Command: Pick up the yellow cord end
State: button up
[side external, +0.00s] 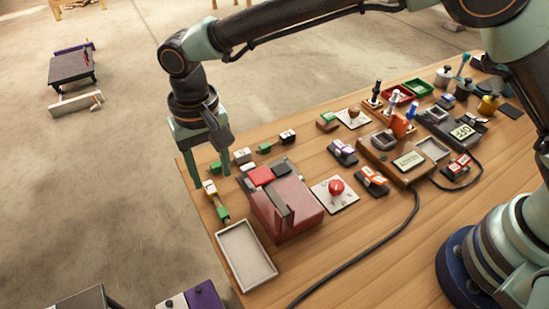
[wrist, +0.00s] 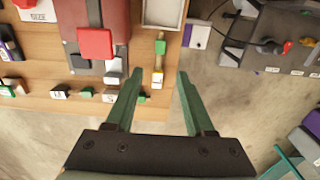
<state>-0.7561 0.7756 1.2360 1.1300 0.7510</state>
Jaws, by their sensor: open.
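The yellow cord end (side external: 210,188) is a small yellow and whitish block near the table's edge. A short brownish link joins it to a green end (side external: 222,213). In the wrist view the yellow cord end (wrist: 158,77) appears between my fingertips, with the green end (wrist: 160,47) beyond it. My gripper (side external: 210,176) is open and points down above the yellow end. Its two green fingers also show in the wrist view (wrist: 160,73), with a clear gap between them. I cannot tell the exact height of the fingertips over the block.
A grey tray (side external: 246,256) lies beyond the green end. A red box (side external: 287,210) stands to the right. Several small green and white blocks (side external: 242,156) lie in a row nearby. A red button panel (side external: 335,191) sits farther right.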

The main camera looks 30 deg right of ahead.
aim_at(221, 208)
notch_tip(221, 208, down, 10)
jog(key=shift+f, duration=0.25)
dwell(0.3)
grip_shut()
